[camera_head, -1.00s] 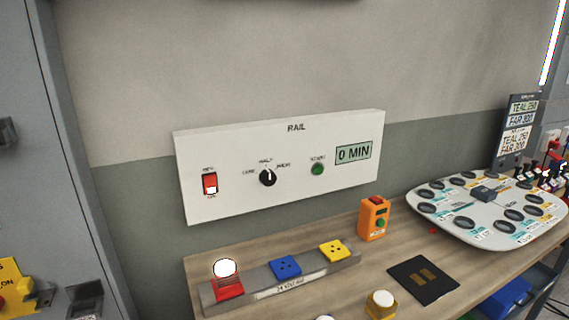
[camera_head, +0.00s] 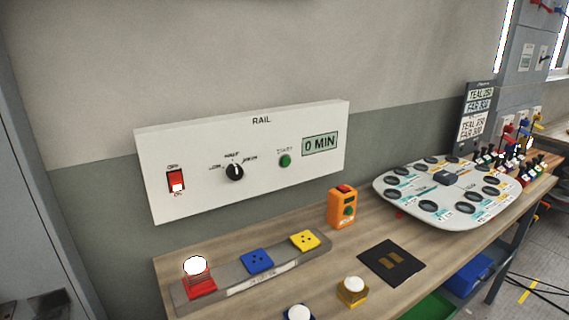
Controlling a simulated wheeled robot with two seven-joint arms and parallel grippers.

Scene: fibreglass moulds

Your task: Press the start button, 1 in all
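A white control panel marked RAIL (camera_head: 207,197) is mounted on the wall above the bench. Its green start button (camera_head: 285,160) sits right of a black rotary knob (camera_head: 235,172), whose white mark points about straight up to the middle label. A red rocker switch (camera_head: 176,181) is at the panel's left, its lower, ON end pale. The display (camera_head: 320,143) reads 0 MIN. Neither of my grippers shows in the head view.
The wooden bench (camera_head: 330,262) carries a strip with red, blue and yellow blocks (camera_head: 257,261), a black pad (camera_head: 391,263), a yellow block with a white top (camera_head: 352,291) and a white board with black rings (camera_head: 447,195).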

